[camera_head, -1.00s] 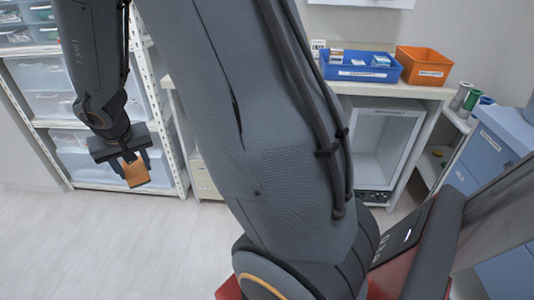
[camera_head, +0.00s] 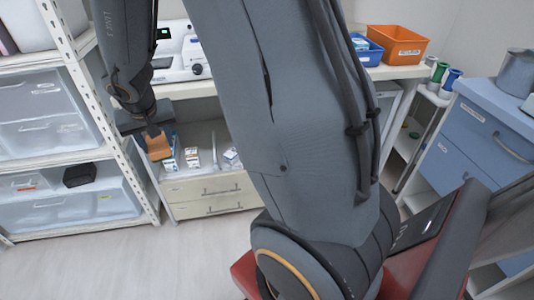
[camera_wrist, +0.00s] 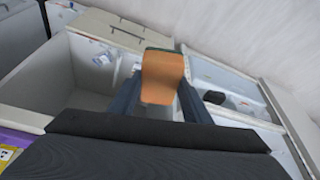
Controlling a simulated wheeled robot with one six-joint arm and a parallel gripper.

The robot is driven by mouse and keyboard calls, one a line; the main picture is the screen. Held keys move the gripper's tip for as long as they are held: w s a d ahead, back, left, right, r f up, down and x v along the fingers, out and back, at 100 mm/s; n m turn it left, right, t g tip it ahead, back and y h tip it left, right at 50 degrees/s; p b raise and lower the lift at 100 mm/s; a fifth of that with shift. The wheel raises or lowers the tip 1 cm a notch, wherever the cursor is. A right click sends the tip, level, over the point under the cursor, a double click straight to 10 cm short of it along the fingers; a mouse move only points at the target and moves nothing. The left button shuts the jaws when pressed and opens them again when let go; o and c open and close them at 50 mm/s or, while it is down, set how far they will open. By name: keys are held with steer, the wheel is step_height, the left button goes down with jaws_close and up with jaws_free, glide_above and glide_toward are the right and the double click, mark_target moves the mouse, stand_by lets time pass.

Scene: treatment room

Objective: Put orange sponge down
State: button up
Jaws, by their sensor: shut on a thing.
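The orange sponge (camera_head: 158,146) is held at the end of my arm, at the left of the head view. In the wrist view the sponge (camera_wrist: 163,76) sticks out beyond the fingers, with a thin dark green layer along its far edge. My gripper (camera_head: 152,128) is shut on the sponge, holding it in the air. In the wrist view its two fingers (camera_wrist: 155,97) lie on either side of the sponge. In the head view the sponge appears in front of the open shelf of the desk, and I cannot tell its distance from it.
A white shelving rack (camera_head: 108,140) with clear bins stands at the left. A desk (camera_head: 210,190) has small boxes (camera_head: 192,157) on its open shelf and drawers below. Blue and orange bins (camera_head: 397,46) stand on the counter. A blue cabinet (camera_head: 462,140) is at the right. The floor (camera_head: 100,262) is clear.

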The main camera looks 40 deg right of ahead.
steer(key=w+d+f+m+g+h+b, duration=0.1)
steer(key=w+d+f+m+b, duration=0.25)
steer(key=d+f+b, duration=0.75)
steer(key=w+d+f+m+g+h+b, duration=0.1)
steer(key=w+d+f+m+b, duration=0.25)
steer(key=d+f, duration=0.75)
steer(key=w+d+f+m+g+h+b, duration=0.1)
steer(key=w+d+f+m+b, duration=0.2)
steer(key=d+f+m+b, duration=0.85)
steer(key=w+d+f+n, duration=0.1)
steer(key=d+n, duration=0.1)
steer(key=d, duration=0.1)
steer(key=w+d+f+n, duration=0.1)
steer(key=d+n, duration=0.1)
steer(key=d, duration=0.2)
steer(key=w+d+f+n, duration=0.1)
steer(key=d+f+n, duration=0.1)
steer(key=d, duration=0.2)
steer(key=shift+w+d+n, duration=0.2)
steer(key=shift+d+n, duration=0.05)
steer(key=shift+d+f, duration=0.2)
steer(key=shift+d, duration=0.05)
step_height(320, 180, down, 3)
steer(key=shift+f+b, duration=0.15)
steer(key=shift+b, duration=0.75)
steer(key=shift+f+p, duration=0.2)
steer(key=shift+p, duration=0.2)
steer(key=o, duration=1)
steer(key=shift+f, duration=0.1)
steer(key=shift+o, duration=0.2)
